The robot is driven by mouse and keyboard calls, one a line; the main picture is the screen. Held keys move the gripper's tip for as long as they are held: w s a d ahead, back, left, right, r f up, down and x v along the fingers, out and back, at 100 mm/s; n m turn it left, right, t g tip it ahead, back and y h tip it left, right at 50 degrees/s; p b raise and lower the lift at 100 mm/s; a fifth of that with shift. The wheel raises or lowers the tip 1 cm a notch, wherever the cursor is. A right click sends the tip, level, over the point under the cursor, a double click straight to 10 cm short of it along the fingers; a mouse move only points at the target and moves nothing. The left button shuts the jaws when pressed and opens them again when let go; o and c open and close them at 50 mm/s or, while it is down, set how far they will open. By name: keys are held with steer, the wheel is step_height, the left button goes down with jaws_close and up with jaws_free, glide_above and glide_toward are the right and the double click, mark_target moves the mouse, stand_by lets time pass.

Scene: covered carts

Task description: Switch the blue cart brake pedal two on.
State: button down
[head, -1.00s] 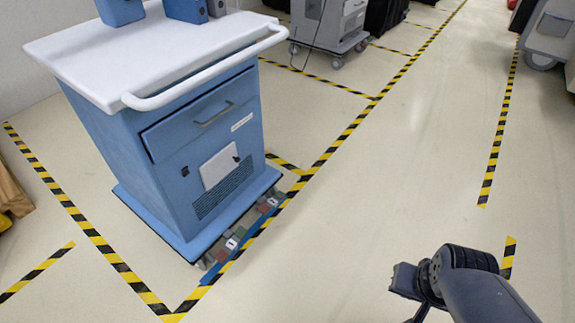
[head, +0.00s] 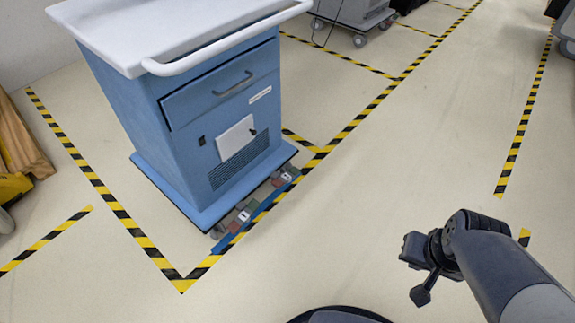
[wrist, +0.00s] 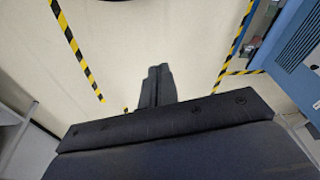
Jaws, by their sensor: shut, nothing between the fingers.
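The blue cart (head: 220,125) with a white top stands at the left in the head view. Low along its front base is a row of small red, green and grey pedals with white number labels. One labelled pedal (head: 243,217) is near the left end and another (head: 286,177) near the right end. The numbers are too small to read, so I cannot tell which is two. My gripper (head: 421,295) is shut and empty over open floor, right of the cart and well apart from it. In the wrist view its fingers (wrist: 155,85) are together, and the cart (wrist: 295,45) shows at upper right.
Yellow-black floor tape (head: 350,128) marks the cart's bay. The floor between cart and arm is clear. A grey cart (head: 350,15) stands at the back. A brown and yellow object (head: 18,150) is at the left edge.

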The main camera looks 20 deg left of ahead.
steer(key=w+a+f+n+g+y+b, duration=0.1)
steer(key=w+a+f+n+b, duration=0.25)
steer(key=w+f, duration=0.65)
steer(key=w+a+f+n+g+b, duration=0.2)
steer(key=w+a+f+b, duration=0.15)
steer(key=w+f, duration=0.7)
steer(key=w+a+f+n+b, duration=0.1)
steer(key=a+f+n, duration=0.1)
steer(key=f, duration=1.1)
steer(key=shift+a+f+g+y+b, duration=0.3)
steer(key=shift+a+g+y+b, duration=0.1)
steer(key=shift+a, duration=0.1)
steer(key=shift+w, duration=0.1)
